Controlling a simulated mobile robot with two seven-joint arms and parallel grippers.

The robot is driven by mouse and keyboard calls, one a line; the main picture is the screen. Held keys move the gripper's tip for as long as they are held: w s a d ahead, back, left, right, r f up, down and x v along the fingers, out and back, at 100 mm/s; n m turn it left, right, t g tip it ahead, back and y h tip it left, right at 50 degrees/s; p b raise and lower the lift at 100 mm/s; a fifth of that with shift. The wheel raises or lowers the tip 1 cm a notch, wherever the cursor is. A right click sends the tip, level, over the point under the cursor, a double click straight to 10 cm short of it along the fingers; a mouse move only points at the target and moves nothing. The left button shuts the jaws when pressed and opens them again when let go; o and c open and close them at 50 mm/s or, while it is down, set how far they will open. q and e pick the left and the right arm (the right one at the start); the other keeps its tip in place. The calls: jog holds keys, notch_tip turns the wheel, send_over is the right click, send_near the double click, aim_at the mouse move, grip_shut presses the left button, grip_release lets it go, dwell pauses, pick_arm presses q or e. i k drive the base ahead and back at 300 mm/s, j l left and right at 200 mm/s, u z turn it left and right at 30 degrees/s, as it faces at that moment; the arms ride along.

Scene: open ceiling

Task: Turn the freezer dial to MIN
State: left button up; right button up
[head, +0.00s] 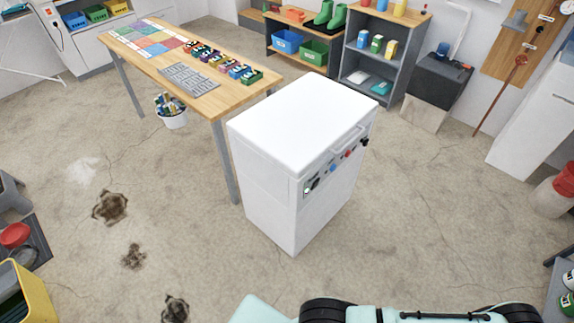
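The freezer (300,115) is a white upright box with a flat lid in the middle of the head view. Its front faces right, with a handle (347,139) below the lid edge. A narrow control strip under the handle carries small parts: a dark knob-like part (313,183) at the near end, a blue one (333,168), a red one (347,154) and a black one (364,142) at the far end. I cannot tell which is the dial, nor read any marks or its setting. Neither of my grippers is in view.
A wooden table (235,98) with coloured mats and small blocks stands left of the freezer. A white bucket (172,118) is under it. Shelves (350,65) and a dark-topped bin (437,80) stand behind. The floor (425,190) right of the freezer is clear.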

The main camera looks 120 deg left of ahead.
aim_at(365, 142)
jog(key=u, duration=3.9)
jog(key=i+l+u, duration=0.25)
jog(key=i+l, duration=0.25)
jog(key=l, duration=0.25)
jog(key=i+l+u, duration=0.15)
jog(key=l, duration=0.25)
jog(key=i+l+u, duration=0.15)
jog(key=i+l, duration=0.15)
jog(key=l, duration=0.15)
jog(key=i+l+u, duration=0.15)
jog(key=l, duration=0.3)
jog(key=i+l+u, duration=0.1)
jog(key=l, duration=0.35)
jog(key=i+l+u, duration=0.15)
jog(key=l, duration=0.35)
jog(key=i+l+u, duration=0.15)
jog(key=l, duration=0.35)
jog(key=i, duration=0.1)
